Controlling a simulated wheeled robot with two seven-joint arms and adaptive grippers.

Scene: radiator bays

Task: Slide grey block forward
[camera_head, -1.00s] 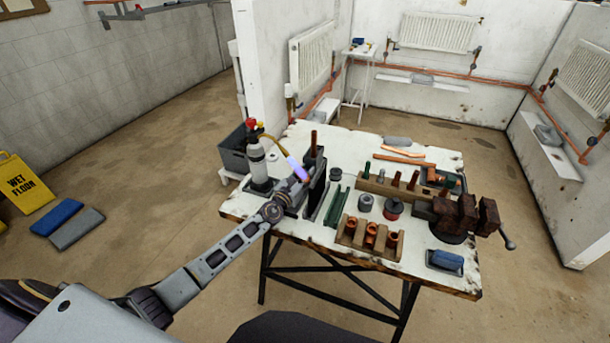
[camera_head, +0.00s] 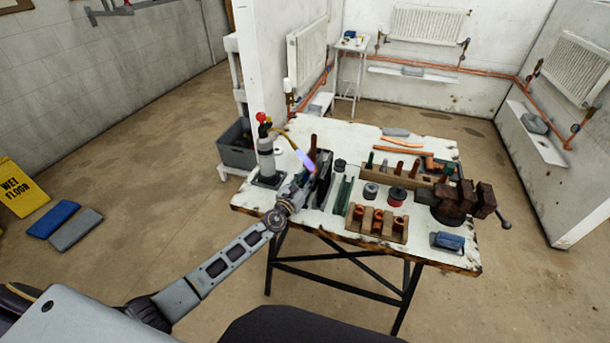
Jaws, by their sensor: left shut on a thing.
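My left gripper (camera_head: 306,181) reaches in over the left part of the workbench and is shut at a dark grey block (camera_head: 323,172). The fingertips are small and partly hidden, so the exact contact is unclear. An upright copper pipe (camera_head: 313,146) stands by the block's left side. A torch (camera_head: 265,155) with a red top stands left of the gripper, and its violet flame (camera_head: 306,160) shows close to the pipe. My right gripper is not in view.
A green channel (camera_head: 344,195) stands right of the block. Farther right are a grey tin (camera_head: 371,190), a red-banded tin (camera_head: 397,195), wooden fitting racks (camera_head: 377,223) and a rusty vise (camera_head: 462,200). The workbench's (camera_head: 295,229) front-left strip is bare.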

